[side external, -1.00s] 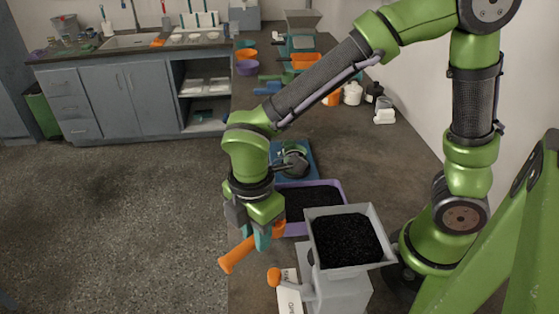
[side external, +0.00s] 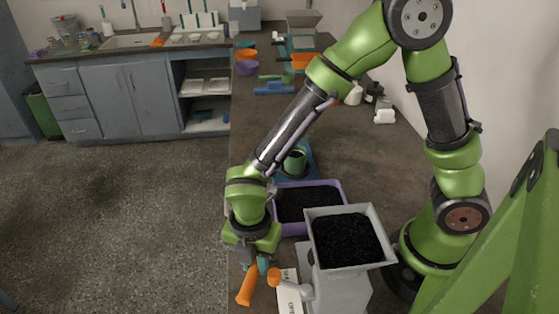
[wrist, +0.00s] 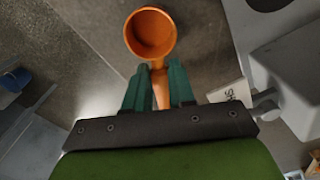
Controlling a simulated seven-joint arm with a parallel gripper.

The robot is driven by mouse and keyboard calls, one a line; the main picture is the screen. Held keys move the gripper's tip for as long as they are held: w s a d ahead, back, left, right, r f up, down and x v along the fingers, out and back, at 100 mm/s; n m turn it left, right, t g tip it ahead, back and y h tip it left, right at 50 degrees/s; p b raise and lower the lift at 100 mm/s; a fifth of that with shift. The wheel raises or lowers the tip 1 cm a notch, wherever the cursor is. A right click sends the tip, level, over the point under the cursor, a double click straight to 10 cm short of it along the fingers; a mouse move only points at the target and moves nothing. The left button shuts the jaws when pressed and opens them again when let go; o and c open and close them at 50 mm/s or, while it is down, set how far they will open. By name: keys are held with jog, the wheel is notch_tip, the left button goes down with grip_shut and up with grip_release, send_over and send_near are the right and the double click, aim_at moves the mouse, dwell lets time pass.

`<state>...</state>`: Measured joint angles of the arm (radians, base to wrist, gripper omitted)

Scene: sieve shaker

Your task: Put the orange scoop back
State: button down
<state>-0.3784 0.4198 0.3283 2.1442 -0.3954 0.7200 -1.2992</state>
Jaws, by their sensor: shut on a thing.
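The orange scoop (side external: 245,285) is held by my gripper (side external: 262,266) beside the front left edge of the worktop.
A purple tray (side external: 342,190) of black grains lies behind. Floor is open to the left.

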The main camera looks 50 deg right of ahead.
jog(key=shift+f, duration=0.55)
jog(key=c, duration=1)
grip_release()
jog(key=shift+f, duration=0.15)
jog(key=shift+o, duration=0.2)
notch_tip(320, 180, up, 12)
jog(key=s+d+r+m+t, duration=0.1)
jog(key=d+r+m, duration=0.3)
jog(key=m, duration=0.5)
jog(key=s+d+r+m+t+y, duration=0.1)
jog(key=d+r+m+t, duration=0.3)
jog(key=d+m, duration=0.4)
jog(key=s+d+r+m+t+y, duration=0.1)
jog(key=d+r+m, duration=0.3)
jog(key=m, duration=0.5)
jog(key=shift+d+m+t, duration=0.4)
jog(key=shift+d+t, duration=0.3)
jog(key=shift+d, duration=0.35)
